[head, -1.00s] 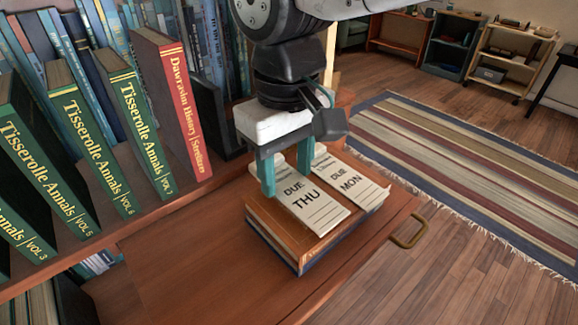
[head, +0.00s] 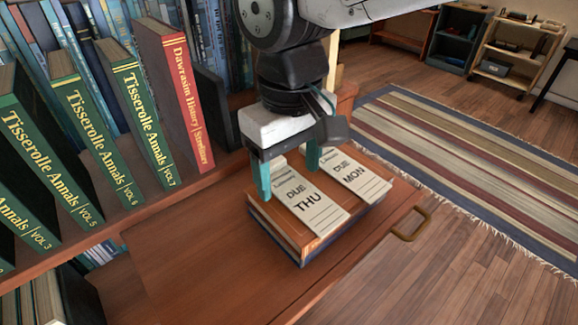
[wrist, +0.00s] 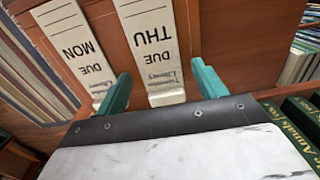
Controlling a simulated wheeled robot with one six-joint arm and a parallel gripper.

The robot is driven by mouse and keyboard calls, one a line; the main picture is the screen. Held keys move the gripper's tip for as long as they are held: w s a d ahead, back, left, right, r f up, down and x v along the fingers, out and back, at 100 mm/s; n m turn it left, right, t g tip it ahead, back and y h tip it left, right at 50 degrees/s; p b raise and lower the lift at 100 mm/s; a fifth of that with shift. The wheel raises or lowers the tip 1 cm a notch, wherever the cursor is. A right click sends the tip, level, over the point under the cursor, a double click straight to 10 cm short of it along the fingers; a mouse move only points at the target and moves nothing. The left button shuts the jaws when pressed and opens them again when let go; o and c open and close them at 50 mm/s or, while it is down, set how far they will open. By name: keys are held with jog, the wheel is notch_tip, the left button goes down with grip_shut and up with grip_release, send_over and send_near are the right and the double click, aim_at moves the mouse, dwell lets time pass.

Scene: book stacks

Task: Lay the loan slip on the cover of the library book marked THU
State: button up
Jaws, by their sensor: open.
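A paper slip marked DUE THU (head: 308,205) lies on the brown cover of a book (head: 280,220); it also shows in the wrist view (wrist: 155,45). A second slip marked DUE MON (head: 355,178) lies beside it to the right and shows at the left in the wrist view (wrist: 75,40). My gripper (head: 288,183) is open and low over the book. Its teal fingers stand apart on either side of the THU slip's far end, with clear gaps in the wrist view (wrist: 160,76). The slip's far end is partly hidden by the gripper in the head view.
The book rests on a reddish wooden surface (head: 185,265) with a brass handle (head: 410,225) at its right edge. Green volumes (head: 88,150) and a red book (head: 180,100) stand on the shelf at left. A striped rug (head: 460,150) covers the floor at right.

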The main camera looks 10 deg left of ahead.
aim_at(290, 185)
notch_tip(290, 185, up, 12)
jog(key=w+d+f+m, duration=0.1)
jog(key=d+f+m, duration=0.1)
jog(key=d, duration=0.6)
jog(key=w+d+f+m, duration=0.1)
jog(key=d+f+m, duration=0.1)
jog(key=d, duration=0.6)
jog(key=s+d+f+m, duration=0.3)
jog(key=s+d+f, duration=0.1)
jog(key=d, duration=0.4)
jog(key=s+d+f+m+t, duration=0.1)
jog(key=s+d+f+m, duration=0.1)
jog(key=d+f, duration=0.3)
jog(key=s+d, duration=0.1)
jog(key=d, duration=0.2)
jog(key=shift+s+m, duration=0.35)
jog(key=shift+m, duration=0.05)
jog(key=shift+d, duration=0.1)
